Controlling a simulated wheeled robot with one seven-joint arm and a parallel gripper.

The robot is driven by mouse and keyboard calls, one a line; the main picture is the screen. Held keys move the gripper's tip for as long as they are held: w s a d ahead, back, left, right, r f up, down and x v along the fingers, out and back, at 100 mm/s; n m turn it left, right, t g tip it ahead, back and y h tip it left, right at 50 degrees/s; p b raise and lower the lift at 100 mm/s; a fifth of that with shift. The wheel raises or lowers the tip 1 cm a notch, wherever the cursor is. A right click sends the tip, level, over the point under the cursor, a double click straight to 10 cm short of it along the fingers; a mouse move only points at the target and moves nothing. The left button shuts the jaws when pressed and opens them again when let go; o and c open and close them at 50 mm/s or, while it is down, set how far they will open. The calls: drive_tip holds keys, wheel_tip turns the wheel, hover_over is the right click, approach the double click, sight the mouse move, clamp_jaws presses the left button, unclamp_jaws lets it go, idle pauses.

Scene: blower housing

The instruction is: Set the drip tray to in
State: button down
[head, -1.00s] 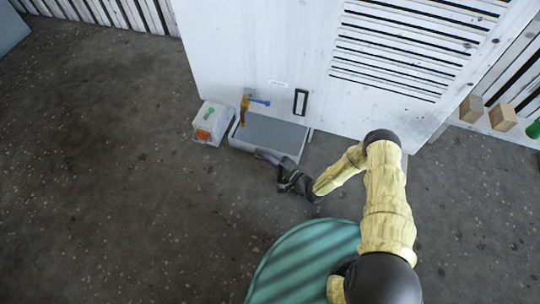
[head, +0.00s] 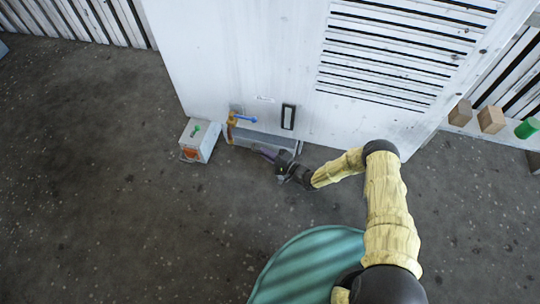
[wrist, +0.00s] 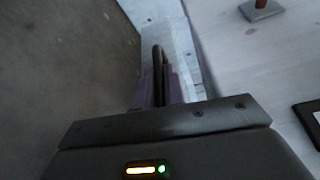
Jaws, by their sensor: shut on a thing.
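The drip tray (head: 267,140) is a grey box low at the foot of the white housing panel (head: 230,60). Only a narrow strip of its grey top shows in front of the panel. My gripper (head: 262,154) is at the tray's front side, low over the floor. In the wrist view, its purple fingers (wrist: 157,90) are closed around a dark bar-like handle (wrist: 157,58) beside the pale tray edge. The fingertips' exact contact is partly hidden by the gripper body.
A pale box (head: 199,141) with a green knob and orange front stands left of the tray. Wooden blocks (head: 491,121) and a green cylinder (head: 527,128) sit right. Floor at left is clear.

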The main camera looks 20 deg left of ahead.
drive_tip(key=shift+w, duration=0.25)
drive_tip(key=c, duration=1.5)
unclamp_jaws()
drive_tip(key=shift+s, duration=0.1)
